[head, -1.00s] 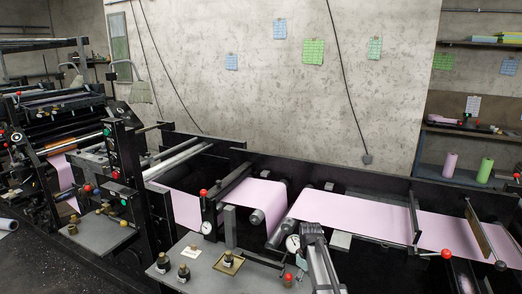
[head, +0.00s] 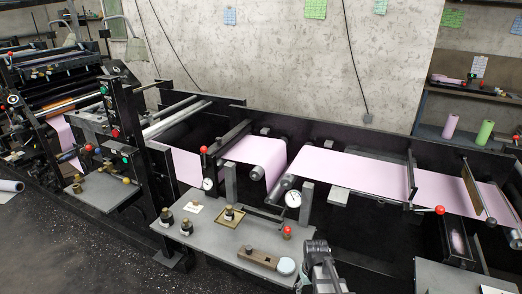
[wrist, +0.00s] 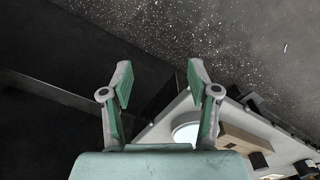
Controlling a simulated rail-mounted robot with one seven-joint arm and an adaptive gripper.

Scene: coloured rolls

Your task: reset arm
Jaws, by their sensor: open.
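My gripper (wrist: 160,82) is open in the wrist view, its two green-padded fingers spread with nothing between them. Beyond it are a dark machine side, a speckled floor and the corner of a grey table (wrist: 158,130). A white round piece (wrist: 186,132) on that table is partly hidden by the right finger. In the head view, part of my arm (head: 320,262) shows at the bottom edge, in front of the grey table (head: 215,240). I cannot make out the fingers there.
A block with a white round end (head: 262,259) lies on the grey table, near several dark-based knobs (head: 187,227). A pink web (head: 350,172) runs over rollers behind. A pink roll (head: 450,126) and a green roll (head: 484,133) stand on a right shelf. Dark floor (head: 120,255) is open at left.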

